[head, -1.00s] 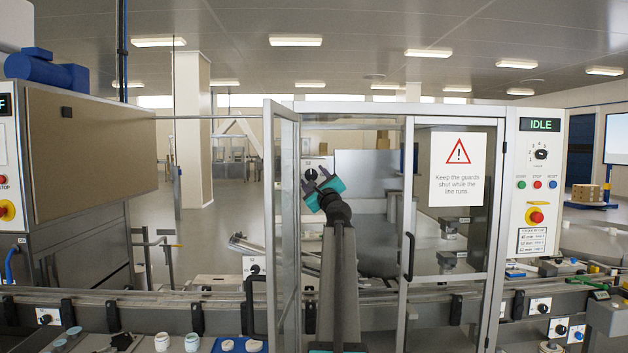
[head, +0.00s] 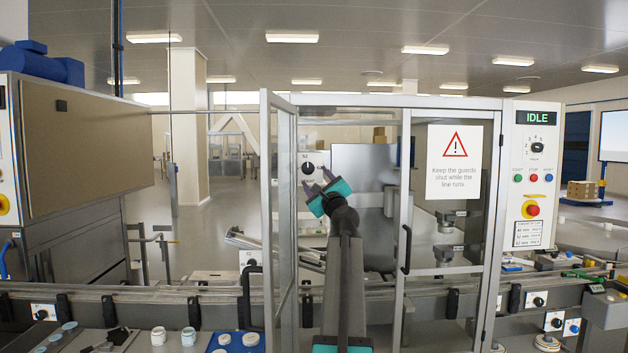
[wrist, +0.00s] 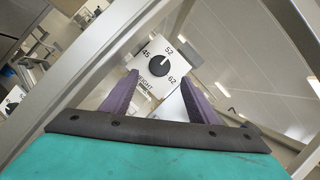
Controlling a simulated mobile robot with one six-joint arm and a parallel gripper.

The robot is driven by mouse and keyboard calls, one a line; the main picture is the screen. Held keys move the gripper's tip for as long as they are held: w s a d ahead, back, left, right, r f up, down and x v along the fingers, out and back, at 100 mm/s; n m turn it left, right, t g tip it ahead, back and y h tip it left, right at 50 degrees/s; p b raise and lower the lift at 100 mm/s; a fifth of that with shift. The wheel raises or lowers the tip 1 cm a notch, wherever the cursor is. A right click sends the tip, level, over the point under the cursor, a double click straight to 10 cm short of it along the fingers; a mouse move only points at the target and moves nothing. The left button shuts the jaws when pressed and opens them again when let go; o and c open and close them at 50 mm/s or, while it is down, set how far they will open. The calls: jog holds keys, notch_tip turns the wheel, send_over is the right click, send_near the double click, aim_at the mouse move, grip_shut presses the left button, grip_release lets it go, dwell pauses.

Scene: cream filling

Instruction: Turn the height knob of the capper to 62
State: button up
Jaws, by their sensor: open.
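The height knob (wrist: 159,65) is a black round dial on a white plate marked 45, 52 and 62. In the wrist view it sits ahead of my gripper (wrist: 162,93), between its two purple fingers and beyond their tips. Its pointer seems to face 52. In the head view the knob (head: 308,169) shows inside the capper, just above and left of my gripper (head: 318,180). My gripper is open and empty, rolled to a slant, and appears apart from the knob.
An open glass guard door (head: 281,220) stands left of my arm. A closed guard panel with a warning sign (head: 454,162) and a black handle (head: 406,250) stands right. Another dial (head: 253,260) is lower left. The conveyor (head: 190,300) runs across the front.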

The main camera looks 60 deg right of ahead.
jog(key=b+v, duration=0.1)
jog(key=v, duration=0.5)
jog(key=shift+s+a, duration=0.2)
jog(key=shift+f, duration=0.15)
